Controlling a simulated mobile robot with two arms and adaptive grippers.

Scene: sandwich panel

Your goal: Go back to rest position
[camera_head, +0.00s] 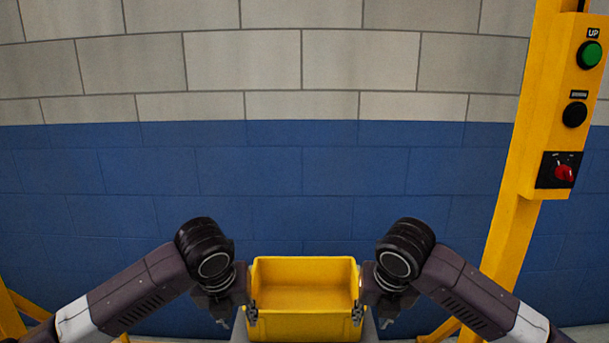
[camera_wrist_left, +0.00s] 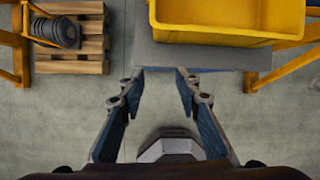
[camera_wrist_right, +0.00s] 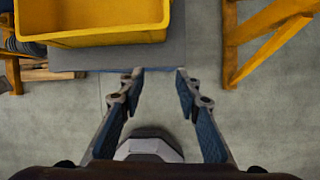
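My left gripper (camera_head: 238,318) is at the left front of the yellow bin (camera_head: 305,328). In the left wrist view its fingers (camera_wrist_left: 159,76) are apart, with nothing between them. My right gripper (camera_head: 371,318) is at the right front of the bin. In the right wrist view its fingers (camera_wrist_right: 159,76) are also apart and empty. Both arms are bent inward at roughly mirrored angles. In the wrist views the bin (camera_wrist_left: 230,30) lies beyond the fingertips and looks empty where its inside shows. Whether the grippers touch it cannot be told.
The bin sits on a grey platform (camera_wrist_left: 200,58). A yellow post (camera_head: 515,210) with a control panel (camera_head: 570,110) stands at the right. A wooden pallet (camera_wrist_left: 85,62) holds a dark ribbed object (camera_wrist_left: 55,31). A blue and grey block wall (camera_head: 300,150) closes the back.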

